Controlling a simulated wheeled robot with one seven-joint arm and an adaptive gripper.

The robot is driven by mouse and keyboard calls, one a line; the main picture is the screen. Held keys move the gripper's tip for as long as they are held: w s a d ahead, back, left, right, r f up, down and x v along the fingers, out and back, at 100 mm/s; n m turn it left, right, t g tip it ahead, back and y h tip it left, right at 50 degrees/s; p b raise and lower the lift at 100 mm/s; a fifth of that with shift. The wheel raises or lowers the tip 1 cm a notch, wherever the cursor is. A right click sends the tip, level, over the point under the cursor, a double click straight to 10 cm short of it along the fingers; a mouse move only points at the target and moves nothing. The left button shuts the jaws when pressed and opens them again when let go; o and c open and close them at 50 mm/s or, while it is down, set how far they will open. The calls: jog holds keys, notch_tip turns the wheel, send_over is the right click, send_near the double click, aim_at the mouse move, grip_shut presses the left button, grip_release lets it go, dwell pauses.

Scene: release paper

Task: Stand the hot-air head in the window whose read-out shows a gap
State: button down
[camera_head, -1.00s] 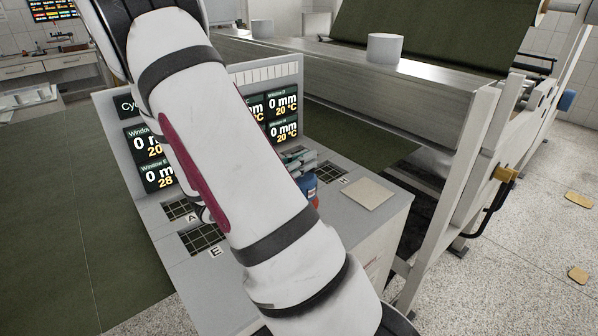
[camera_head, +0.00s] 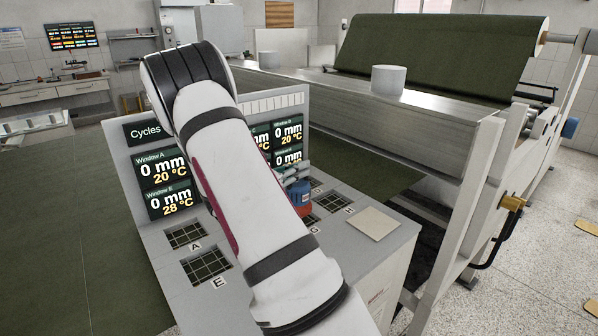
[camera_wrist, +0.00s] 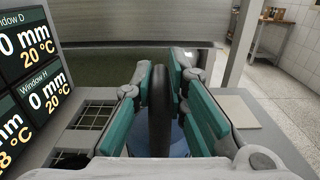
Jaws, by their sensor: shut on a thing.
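My gripper (camera_head: 290,176) has teal fingers and is shut on the hot-air head (camera_head: 303,199), a blue and red body mostly behind my arm. In the wrist view, a dark upright part of the hot-air head (camera_wrist: 160,105) sits between the pads, with blue below. The head is over the right part of the panel, near the G and H windows; I cannot tell whether it touches. Window A's read-out (camera_head: 163,168) shows 0 mm, 20 °C. Windows D (camera_wrist: 27,45) and H (camera_wrist: 47,97) show 0 mm, 20 °C. Other read-outs are partly hidden.
Grid windows A (camera_head: 186,236) and E (camera_head: 206,267) are empty at the panel's left. Window H (camera_head: 333,203) is at its right. A beige plate (camera_head: 374,223) lies at the right corner. A machine frame (camera_head: 462,200) stands right, with a white cylinder (camera_head: 388,80) on its beam.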

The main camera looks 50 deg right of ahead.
aim_at(298, 183)
jog(key=shift+f, duration=1.75)
jog(key=c, duration=1.6)
grip_release()
jog(key=shift+f, duration=0.15)
jog(key=b+v, duration=0.1)
jog(key=v, duration=1)
jog(key=s+a+r+m+y, duration=0.8)
jog(key=s+a, duration=0.2)
jog(key=s, duration=0.2)
jog(key=s+a+r+m+t+y, duration=0.1)
jog(key=s+a+m+t+y, duration=0.1)
jog(key=a, duration=0.4)
jog(key=s+a+r+m+t+y, duration=0.1)
jog(key=s+a+m+t+y, duration=0.2)
jog(key=a, duration=0.4)
jog(key=s+a+r+m+t+y, duration=0.2)
jog(key=s+a+t+y, duration=0.1)
jog(key=s+a, duration=0.3)
jog(key=shift+a+y, duration=0.7)
